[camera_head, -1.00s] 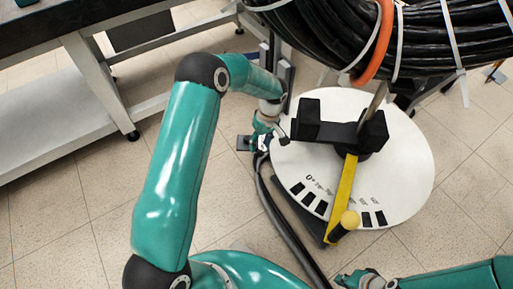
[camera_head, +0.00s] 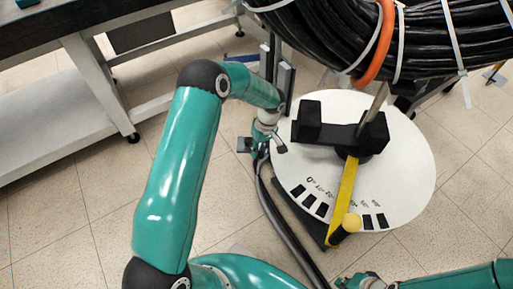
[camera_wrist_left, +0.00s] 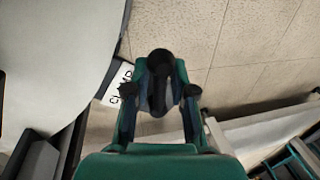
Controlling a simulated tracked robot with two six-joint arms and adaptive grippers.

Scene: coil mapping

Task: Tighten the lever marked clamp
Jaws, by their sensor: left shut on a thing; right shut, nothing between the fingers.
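The clamp lever is a dark handle with a round black knob (camera_wrist_left: 160,62). It lies between the fingers of my left gripper (camera_wrist_left: 160,92) in the left wrist view. A white label reading "CLAMP" (camera_wrist_left: 117,82) lies just left of the fingers, partly covered. In the head view my left gripper (camera_head: 264,140) is low at the left edge of the white round dial plate (camera_head: 410,180), shut on the lever, which is mostly hidden there. My right gripper (camera_head: 358,282) is at the bottom edge, shut and empty, only partly in view.
A grey bench frame (camera_head: 95,80) stands at the left; tiled floor lies between.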

